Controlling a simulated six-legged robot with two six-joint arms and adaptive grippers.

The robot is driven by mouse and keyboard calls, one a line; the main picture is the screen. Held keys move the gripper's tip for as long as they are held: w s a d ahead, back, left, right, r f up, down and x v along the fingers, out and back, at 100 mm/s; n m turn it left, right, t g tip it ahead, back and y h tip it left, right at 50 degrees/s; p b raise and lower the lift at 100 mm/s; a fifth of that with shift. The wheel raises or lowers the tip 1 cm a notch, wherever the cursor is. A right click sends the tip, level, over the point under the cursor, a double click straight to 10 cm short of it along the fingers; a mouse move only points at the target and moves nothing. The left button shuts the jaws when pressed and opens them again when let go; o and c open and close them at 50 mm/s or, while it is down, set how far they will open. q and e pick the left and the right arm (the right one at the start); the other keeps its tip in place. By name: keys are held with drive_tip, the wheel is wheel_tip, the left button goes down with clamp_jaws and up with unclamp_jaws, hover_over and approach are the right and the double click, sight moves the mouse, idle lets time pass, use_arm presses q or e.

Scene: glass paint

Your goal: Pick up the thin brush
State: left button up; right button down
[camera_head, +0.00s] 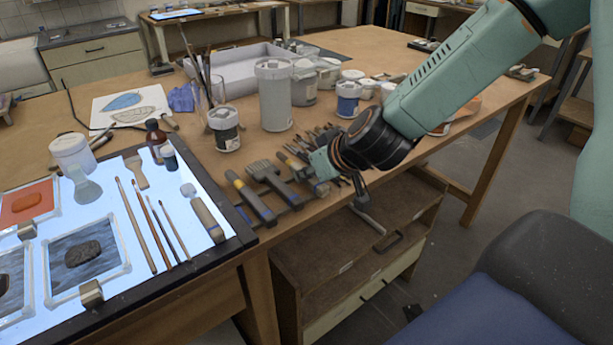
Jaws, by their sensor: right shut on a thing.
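Several slim brushes lie side by side on the lit panel at the left; a thin brush (174,229) is the rightmost of them, and a longer brush (136,225) is at their left. My right gripper (359,196) comes in from the upper right and hangs over the table's front edge, well to the right of these brushes. It is shut on a slim pale tool (369,219), which slants down in front of the open shelf. The picture is too small to tell what kind of tool it is. My left gripper is out of view.
The light panel (213,246) has a dark raised rim. Flat wide brushes (250,198) and other tools crowd the table edge. A white canister (274,95), a paint jar (224,128) and a grey tray (238,68) stand behind.

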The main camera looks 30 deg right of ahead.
drive_tip(key=shift+d+r+p, duration=0.1)
drive_tip(key=shift+r+p, duration=0.2)
drive_tip(key=shift+r, duration=0.05)
wheel_tip(320, 180, up, 9)
drive_tip(key=p, duration=0.6)
drive_tip(key=shift+r, duration=0.15)
drive_tip(key=shift+s, duration=0.15)
idle(1.7)
